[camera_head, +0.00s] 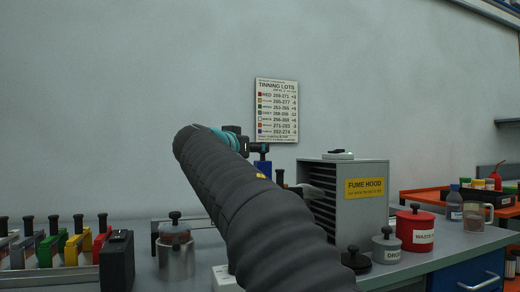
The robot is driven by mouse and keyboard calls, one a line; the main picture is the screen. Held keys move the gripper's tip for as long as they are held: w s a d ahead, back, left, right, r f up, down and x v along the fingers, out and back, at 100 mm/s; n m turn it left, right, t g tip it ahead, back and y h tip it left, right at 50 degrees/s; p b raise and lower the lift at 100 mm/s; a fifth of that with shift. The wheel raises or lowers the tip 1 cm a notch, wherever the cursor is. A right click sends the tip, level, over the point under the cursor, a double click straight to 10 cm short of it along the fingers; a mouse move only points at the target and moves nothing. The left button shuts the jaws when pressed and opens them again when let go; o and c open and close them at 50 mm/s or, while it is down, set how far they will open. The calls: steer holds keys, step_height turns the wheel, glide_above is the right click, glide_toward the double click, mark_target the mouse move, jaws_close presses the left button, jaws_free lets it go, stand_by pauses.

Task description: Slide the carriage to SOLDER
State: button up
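My own dark, ribbed arm fills the middle of the head view and hides much of the bench behind it. I cannot make out my gripper's fingertips. I cannot pick out the carriage or a SOLDER label. A pale metal bar (203,223) shows left of my arm, behind a lidded metal pot (175,250). A small blue part with a dark top (263,168) shows just beyond my arm; I cannot tell what it belongs to.
A grey fume hood (348,205) stands right of my arm. Several coloured blocks with black knobs (78,245) line the left. A TINNING LOTS chart (276,110) hangs on the wall.

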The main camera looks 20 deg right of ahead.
steer(key=v, duration=0.4)
steer(key=shift+s+a, duration=0.2)
stand_by(0.3)
